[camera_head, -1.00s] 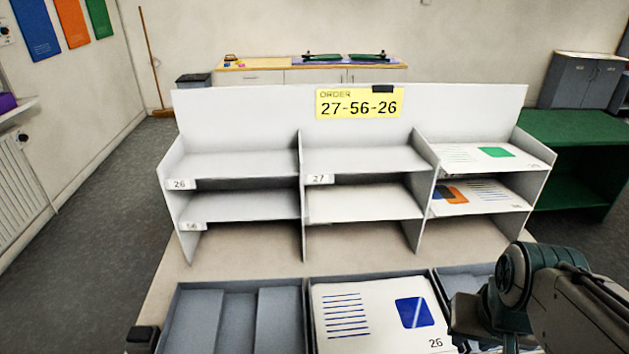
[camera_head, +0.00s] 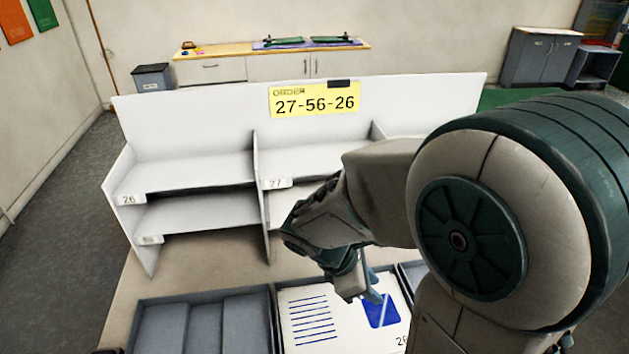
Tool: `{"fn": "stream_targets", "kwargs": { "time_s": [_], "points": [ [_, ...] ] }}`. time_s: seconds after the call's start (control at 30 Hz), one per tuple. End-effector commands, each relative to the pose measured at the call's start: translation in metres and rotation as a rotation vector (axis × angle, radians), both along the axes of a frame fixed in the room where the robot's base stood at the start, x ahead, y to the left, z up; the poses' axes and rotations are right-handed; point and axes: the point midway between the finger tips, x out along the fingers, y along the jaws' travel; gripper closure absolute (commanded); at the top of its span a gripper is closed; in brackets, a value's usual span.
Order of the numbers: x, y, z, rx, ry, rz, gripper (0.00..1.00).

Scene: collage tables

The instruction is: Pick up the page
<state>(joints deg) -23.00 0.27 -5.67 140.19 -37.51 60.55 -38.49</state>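A white page (camera_head: 310,310) with blue lines, a blue square and the number 26 lies in the middle grey tray at the front of the table. My gripper (camera_head: 372,293) hangs over the right part of this page, near the blue square. The arm covers part of the page's upper edge. The gripper is small and partly hidden, so I cannot tell whether its fingers are open or shut, or whether they touch the page.
A grey shelf rack (camera_head: 195,165) with compartments labelled 26 and 27 stands behind the trays. A yellow order card (camera_head: 314,98) reads 27-56-26. The left tray (camera_head: 200,325) looks empty. My arm hides the rack's right side.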

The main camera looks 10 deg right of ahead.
Motion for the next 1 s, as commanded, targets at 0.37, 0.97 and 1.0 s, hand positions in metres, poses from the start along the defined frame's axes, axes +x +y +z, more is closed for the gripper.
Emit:
{"fn": "stream_targets", "kwargs": {
  "time_s": [0.37, 0.97, 1.0],
  "points": [
    [0.081, 0.033, -0.006, -0.647, 0.751, 1.037, 0.72],
    [0.148, 0.102, -0.029, -1.259, 1.344, 1.564, 0.72],
    [0.154, 0.097, -0.029, -1.259, 1.343, 1.564, 0.72]
  ]
}}
